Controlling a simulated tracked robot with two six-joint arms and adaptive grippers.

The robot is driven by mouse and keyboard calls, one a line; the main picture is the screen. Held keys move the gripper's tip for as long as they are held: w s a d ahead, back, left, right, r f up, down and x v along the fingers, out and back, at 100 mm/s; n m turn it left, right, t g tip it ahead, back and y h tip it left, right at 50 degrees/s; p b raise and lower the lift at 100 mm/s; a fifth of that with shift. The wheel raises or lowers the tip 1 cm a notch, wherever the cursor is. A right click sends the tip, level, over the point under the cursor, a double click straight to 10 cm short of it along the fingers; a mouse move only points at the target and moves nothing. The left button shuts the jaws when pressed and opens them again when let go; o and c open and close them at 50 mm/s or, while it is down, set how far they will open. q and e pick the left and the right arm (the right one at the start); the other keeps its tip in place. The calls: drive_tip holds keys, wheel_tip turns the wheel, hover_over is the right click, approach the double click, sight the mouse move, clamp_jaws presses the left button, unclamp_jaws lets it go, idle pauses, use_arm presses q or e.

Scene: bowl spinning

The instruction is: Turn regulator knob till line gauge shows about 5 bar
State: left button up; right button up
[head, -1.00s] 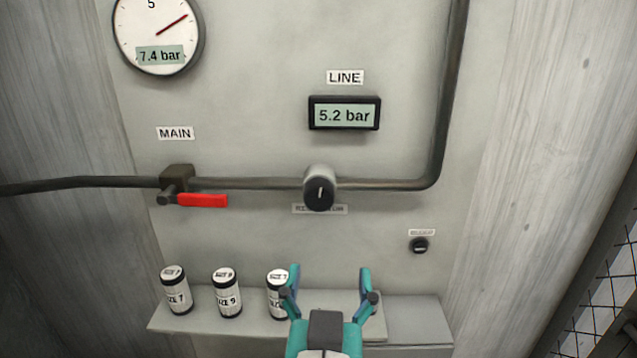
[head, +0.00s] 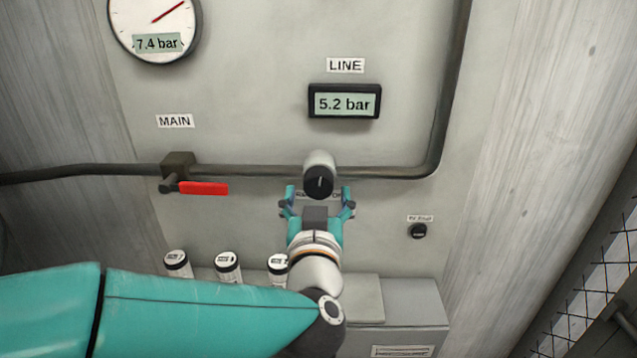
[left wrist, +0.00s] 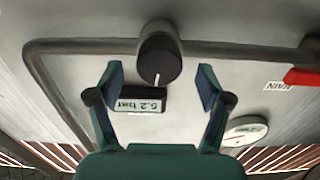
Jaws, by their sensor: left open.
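The black regulator knob (head: 319,182) with a white pointer line sits on the pipe in the middle of the panel. The line gauge (head: 344,104) above it reads 5.2 bar. My left gripper (head: 318,195) is open and empty, just below the knob in the head view. In the left wrist view the knob (left wrist: 159,60) stands ahead of my open fingers (left wrist: 158,88), between them in the picture and apart from them. The upside-down line gauge (left wrist: 140,100) shows there too. My left gripper partly hides the knob's label. My right gripper is not in view.
A dial gauge (head: 155,27) reads 7.4 bar. A red MAIN valve handle (head: 204,188) is on the pipe (head: 250,171) at left. Several cans (head: 228,266) stand on a shelf below, partly behind my arm. A small black knob (head: 418,231) is at right.

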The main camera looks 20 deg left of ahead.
use_arm(q)
drive_tip(key=shift+x, duration=1.35)
drive_tip(key=c, duration=1.2)
drive_tip(key=shift+o, duration=0.2)
drive_tip(key=shift+f+n+b, duration=0.15)
drive_tip(key=shift+n+b, duration=0.15)
drive_tip(key=shift+b, duration=0.1)
drive_tip(key=shift+n+b, duration=0.3)
drive_tip(key=shift+n, duration=0.1)
